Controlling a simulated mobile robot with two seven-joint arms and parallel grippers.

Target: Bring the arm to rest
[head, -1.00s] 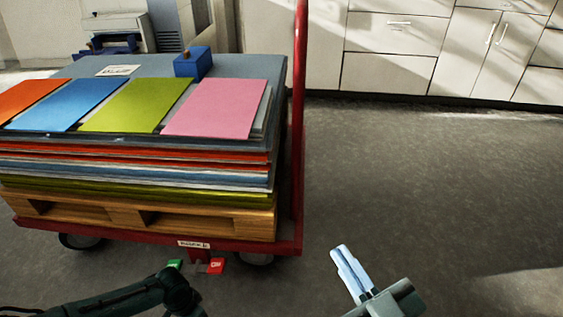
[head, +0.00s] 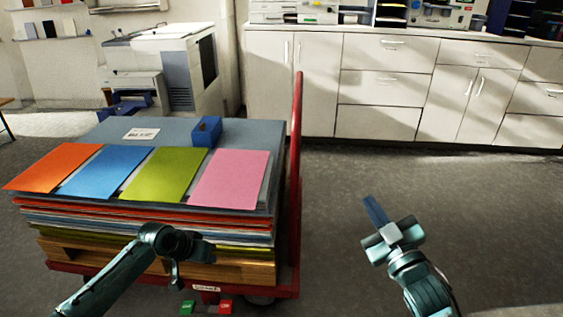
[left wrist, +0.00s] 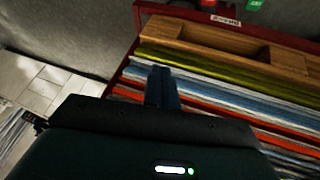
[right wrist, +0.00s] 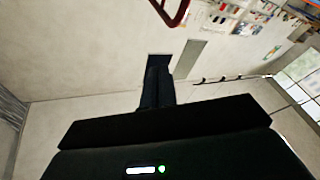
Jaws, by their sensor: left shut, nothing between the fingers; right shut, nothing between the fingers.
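My left arm comes in from the lower left, and its gripper (head: 176,268) hangs in front of the loaded cart's near side. In the left wrist view the left gripper's fingers (left wrist: 161,75) are together and empty, with the stacked sheets behind them. My right gripper (head: 373,208) is over open floor to the right of the cart, its fingers pointing up and to the left. In the right wrist view its fingers (right wrist: 156,70) are together with nothing between them. I cannot tell whether the left gripper touches the stack.
The red cart (head: 292,240) carries a wooden pallet with coloured sheets, and a blue box (head: 206,131) stands on top. White cabinets (head: 385,85) line the back wall. A printer (head: 165,75) stands at the back left. The grey floor (head: 470,220) on the right is clear.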

